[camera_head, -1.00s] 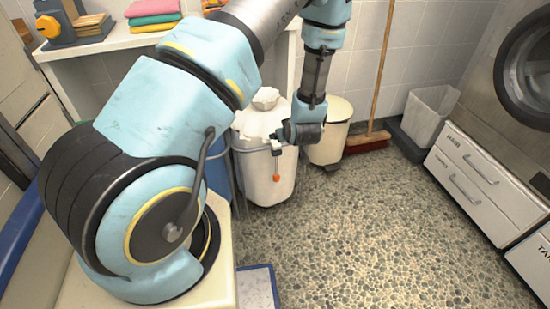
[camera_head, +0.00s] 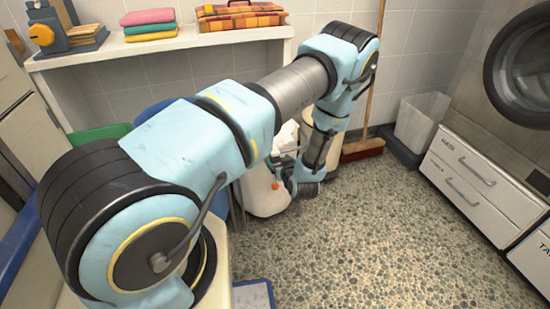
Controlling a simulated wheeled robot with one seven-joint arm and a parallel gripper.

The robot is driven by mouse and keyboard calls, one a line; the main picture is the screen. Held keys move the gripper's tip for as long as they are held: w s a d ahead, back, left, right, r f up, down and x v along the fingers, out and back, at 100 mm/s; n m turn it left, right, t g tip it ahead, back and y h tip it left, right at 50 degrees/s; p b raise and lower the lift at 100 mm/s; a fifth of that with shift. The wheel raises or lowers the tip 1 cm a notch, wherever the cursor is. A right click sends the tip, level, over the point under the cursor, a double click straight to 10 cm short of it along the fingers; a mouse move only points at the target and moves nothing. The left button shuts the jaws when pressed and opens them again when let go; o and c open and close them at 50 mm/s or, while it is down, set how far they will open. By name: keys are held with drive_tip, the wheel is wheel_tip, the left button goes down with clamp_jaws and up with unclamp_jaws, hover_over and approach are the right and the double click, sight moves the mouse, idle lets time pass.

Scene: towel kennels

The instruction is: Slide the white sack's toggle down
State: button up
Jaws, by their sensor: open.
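The white sack (camera_head: 262,203) stands on the floor below the shelf.
A cream bin (camera_head: 336,130) stands behind my forearm, with a broom (camera_head: 362,150) beside it. A white waste basket (camera_head: 422,118) and drawers (camera_head: 470,180) are at the right. Folded towels (camera_head: 150,22) lie on the shelf (camera_head: 160,44).

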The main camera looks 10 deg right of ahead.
sight(276, 158)
drive_tip(key=shift+x, duration=2.25)
clamp_jaws()
